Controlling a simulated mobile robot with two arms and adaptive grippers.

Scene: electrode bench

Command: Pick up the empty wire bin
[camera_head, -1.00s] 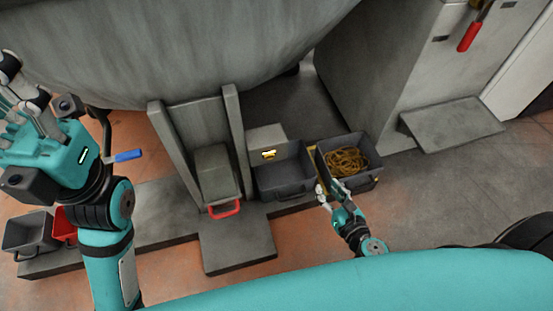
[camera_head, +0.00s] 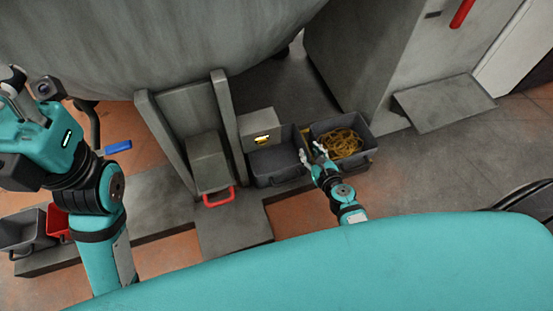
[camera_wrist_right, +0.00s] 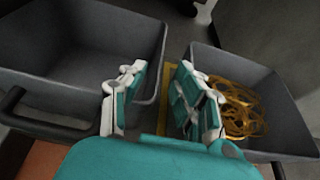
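The empty wire bin (camera_head: 280,172) is a dark grey open box with a handle on its front, on the low ledge in the head view. It also shows at left in the right wrist view (camera_wrist_right: 75,45). My right gripper (camera_head: 313,157) is at its right side, near the bin of wire. In the right wrist view my right gripper (camera_wrist_right: 158,95) has its fingers apart, with the empty bin's right rim showing between them; I cannot tell if they touch it. My left gripper (camera_head: 14,95) is raised at the far left, partly cut off; its opening is unclear.
A grey bin (camera_head: 325,127) with coiled yellow wire stands close on the right. A grey box with a red handle (camera_head: 218,198) stands left, between upright plates. Another grey bin (camera_head: 22,235) and a red bin (camera_head: 58,222) stand far left. Open floor (camera_head: 440,160) lies right.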

